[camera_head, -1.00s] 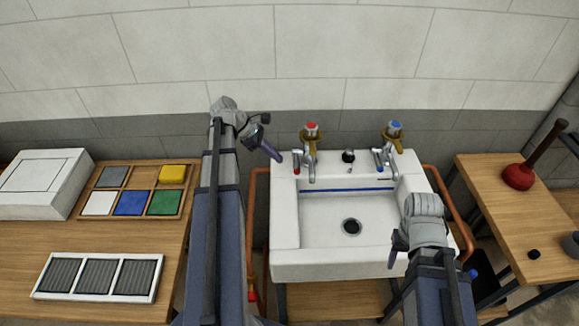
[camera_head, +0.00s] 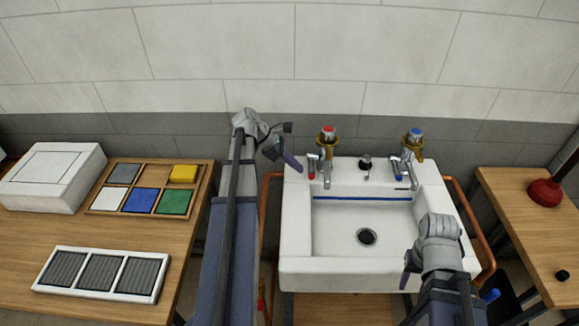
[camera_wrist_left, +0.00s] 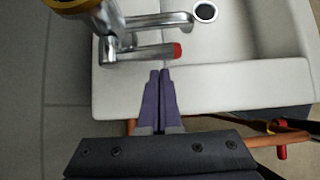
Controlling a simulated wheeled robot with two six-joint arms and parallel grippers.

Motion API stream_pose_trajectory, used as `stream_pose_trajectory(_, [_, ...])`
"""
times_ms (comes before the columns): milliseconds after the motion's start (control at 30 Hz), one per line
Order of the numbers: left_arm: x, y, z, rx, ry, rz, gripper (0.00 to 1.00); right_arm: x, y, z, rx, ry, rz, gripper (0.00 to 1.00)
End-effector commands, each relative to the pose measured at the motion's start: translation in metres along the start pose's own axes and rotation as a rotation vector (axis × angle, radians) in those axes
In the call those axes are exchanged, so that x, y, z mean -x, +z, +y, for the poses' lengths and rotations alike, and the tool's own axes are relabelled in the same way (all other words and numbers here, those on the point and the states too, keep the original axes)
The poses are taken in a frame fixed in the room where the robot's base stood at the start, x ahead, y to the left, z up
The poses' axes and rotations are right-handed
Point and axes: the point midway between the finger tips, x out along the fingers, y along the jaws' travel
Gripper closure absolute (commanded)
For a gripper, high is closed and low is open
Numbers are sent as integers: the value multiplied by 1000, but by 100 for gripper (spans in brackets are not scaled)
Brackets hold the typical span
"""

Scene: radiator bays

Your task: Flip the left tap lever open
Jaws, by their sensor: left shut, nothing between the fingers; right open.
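The left tap (camera_head: 325,148) is chrome with a red cap and a brass collar, at the sink's back left. Its short lever (camera_head: 312,168) has a red tip and points toward the front of the sink. In the left wrist view the lever (camera_wrist_left: 145,53) lies just beyond my fingertips. My left gripper (camera_head: 297,165) is shut and empty, just left of the lever; in the left wrist view its purple fingers (camera_wrist_left: 160,73) seem apart from it. My right gripper (camera_head: 407,275) is open over the sink's front right; its fingers are partly hidden.
The blue-capped right tap (camera_head: 408,148) and a small black knob (camera_head: 366,162) stand along the back of the white sink (camera_head: 340,268). A wooden tray (camera_head: 128,188) lies on the left bench. A red plunger (camera_head: 545,192) stands on the right table.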

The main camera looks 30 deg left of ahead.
Motion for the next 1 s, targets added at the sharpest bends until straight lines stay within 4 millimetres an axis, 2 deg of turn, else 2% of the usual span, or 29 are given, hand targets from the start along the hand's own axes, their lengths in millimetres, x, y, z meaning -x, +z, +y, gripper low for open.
stream_pose_trajectory(33, [-13, -3, 0, -1, -1, 0, 100, -12, -1, -1, 0, 0, 0, 50])
stream_pose_trajectory(100, [-22, -3, 0, -1, -1, 0, 100, -18, -1, -2, 0, 0, 0, 50])
stream_pose_trajectory(300, [-36, -1, 0, -1, -1, 0, 100, -28, -2, -3, 0, 0, 0, 50])
stream_pose_trajectory(1000, [-38, 1, 0, 0, 0, 0, 100, -28, -2, -3, 0, 0, 0, 50])
